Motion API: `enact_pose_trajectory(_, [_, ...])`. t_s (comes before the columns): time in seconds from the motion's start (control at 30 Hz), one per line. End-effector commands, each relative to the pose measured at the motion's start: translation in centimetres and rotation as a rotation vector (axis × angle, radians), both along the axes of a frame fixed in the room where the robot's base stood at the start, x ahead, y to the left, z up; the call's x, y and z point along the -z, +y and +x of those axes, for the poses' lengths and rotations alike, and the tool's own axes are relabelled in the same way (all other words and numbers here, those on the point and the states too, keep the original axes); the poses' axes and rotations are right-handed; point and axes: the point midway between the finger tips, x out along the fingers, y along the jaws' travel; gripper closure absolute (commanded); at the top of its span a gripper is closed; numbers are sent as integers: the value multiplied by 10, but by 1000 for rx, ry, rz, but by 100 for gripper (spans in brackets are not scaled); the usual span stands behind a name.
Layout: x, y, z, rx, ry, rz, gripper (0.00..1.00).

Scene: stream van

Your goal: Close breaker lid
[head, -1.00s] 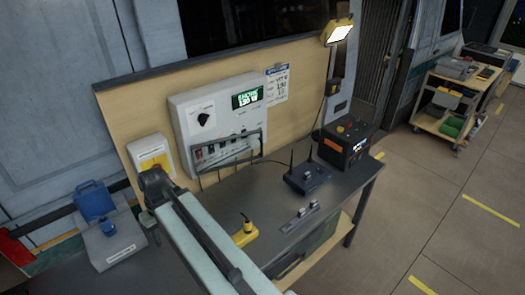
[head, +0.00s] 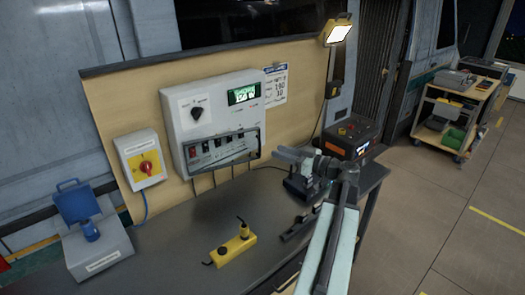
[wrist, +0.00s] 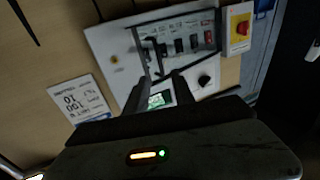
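The breaker lid (head: 222,157), a dark-framed clear cover, is on the lower part of the white panel (head: 178,108) on the wooden board. Its frame appears to stand out from the panel, with the row of breaker switches (head: 214,143) visible behind it. In the wrist view the picture is turned over; the lid frame (wrist: 141,50) juts toward the camera, near my gripper's fingers. My gripper (head: 284,153) is right of the lid in the head view, apparently apart from it. In the wrist view the two fingers (wrist: 158,88) are apart with nothing between them; the green display shows through the gap.
Below, the dark bench (head: 180,235) carries a yellow device (head: 234,248), a grey-blue case (head: 95,240) and a black box (head: 350,134). A lamp (head: 337,30) stands right.

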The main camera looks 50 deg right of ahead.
Motion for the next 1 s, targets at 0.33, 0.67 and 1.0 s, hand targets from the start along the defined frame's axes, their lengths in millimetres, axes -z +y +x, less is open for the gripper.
enact_pose_trajectory(0.33, [0,13,60,-6,2,2,70])
enact_pose_trajectory(0.67, [0,17,75,-4,3,1,70])
enact_pose_trajectory(1.0, [0,17,75,-4,3,1,100])
